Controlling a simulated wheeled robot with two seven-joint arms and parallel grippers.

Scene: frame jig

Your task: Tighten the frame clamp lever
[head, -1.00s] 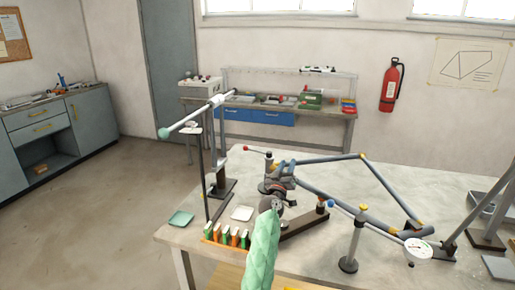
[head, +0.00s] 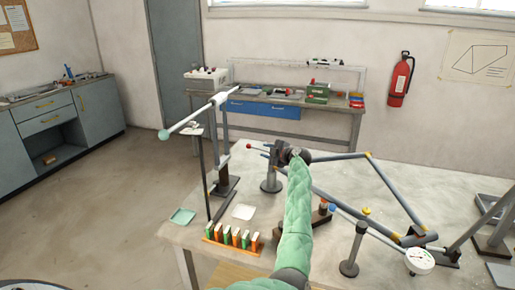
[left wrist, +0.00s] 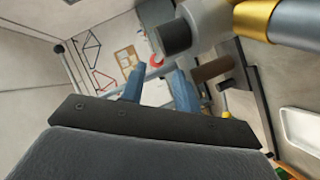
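The bicycle-like tube frame (head: 335,157) is held over the table on a clamp post (head: 271,180). A thin lever with a red ball knob (head: 249,146) sticks out to the left near the post's top. My left gripper (head: 280,152) is at the clamp end of the frame, just right of the red knob, and hides much of the clamp. In the left wrist view my two blue fingers (left wrist: 157,82) are apart with nothing held between them. A dark round clamp part (left wrist: 172,38) is just beyond them, with a red piece partly behind it. My right gripper is not in view.
A dial gauge (head: 419,260) is at right.

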